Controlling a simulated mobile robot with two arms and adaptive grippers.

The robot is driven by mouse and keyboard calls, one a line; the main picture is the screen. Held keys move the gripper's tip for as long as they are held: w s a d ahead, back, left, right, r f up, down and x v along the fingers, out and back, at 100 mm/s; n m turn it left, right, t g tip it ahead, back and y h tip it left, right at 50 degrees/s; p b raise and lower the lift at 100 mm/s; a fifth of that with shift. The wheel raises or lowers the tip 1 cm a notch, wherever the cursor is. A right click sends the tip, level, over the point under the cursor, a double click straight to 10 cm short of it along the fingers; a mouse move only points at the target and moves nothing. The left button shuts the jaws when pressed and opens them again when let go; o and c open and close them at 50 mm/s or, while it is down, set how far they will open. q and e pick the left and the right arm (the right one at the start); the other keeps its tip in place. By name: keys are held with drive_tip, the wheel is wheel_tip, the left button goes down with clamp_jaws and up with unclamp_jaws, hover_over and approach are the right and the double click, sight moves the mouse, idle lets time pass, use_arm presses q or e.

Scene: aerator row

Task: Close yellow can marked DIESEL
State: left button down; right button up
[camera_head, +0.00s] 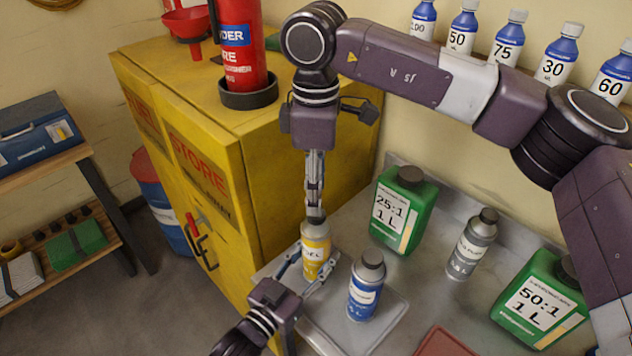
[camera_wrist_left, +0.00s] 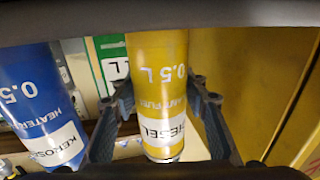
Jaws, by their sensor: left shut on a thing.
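The yellow can marked DIESEL (camera_head: 315,252) stands upright at the left end of the metal bench. In the left wrist view the yellow can (camera_wrist_left: 158,85) shows upside down, with its DIESEL label readable. My left gripper (camera_head: 307,270) is shut on the can's body, one finger on each side; its fingers also show in the left wrist view (camera_wrist_left: 164,98). My right gripper (camera_head: 314,207) points straight down at the grey top of the can. Its fingers are seen edge-on and cover part of the top, so their grip there is unclear.
Green bottles (camera_head: 403,210) and a grey can (camera_head: 472,245) stand farther right. A yellow cabinet (camera_head: 285,170) rises close behind and left.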

drive_tip(key=n, duration=0.4)
drive_tip(key=shift+r+n, duration=0.2)
drive_tip(key=shift+n, duration=0.1)
drive_tip(key=n, duration=0.5)
drive_tip(key=shift+r+n, duration=0.2)
drive_tip(key=shift+n, duration=0.1)
drive_tip(key=n, duration=0.5)
drive_tip(key=shift+r, duration=0.2)
drive_tip(key=n, duration=0.6)
drive_tip(key=shift+r, duration=0.25)
drive_tip(key=n, duration=0.5)
drive_tip(key=shift+r, duration=0.2)
drive_tip(key=n, duration=0.6)
drive_tip(key=shift+r, duration=0.2)
drive_tip(key=n, duration=0.5)
drive_tip(key=shift+r, duration=0.2)
drive_tip(key=n, duration=0.4)
drive_tip(key=shift+r, duration=0.15)
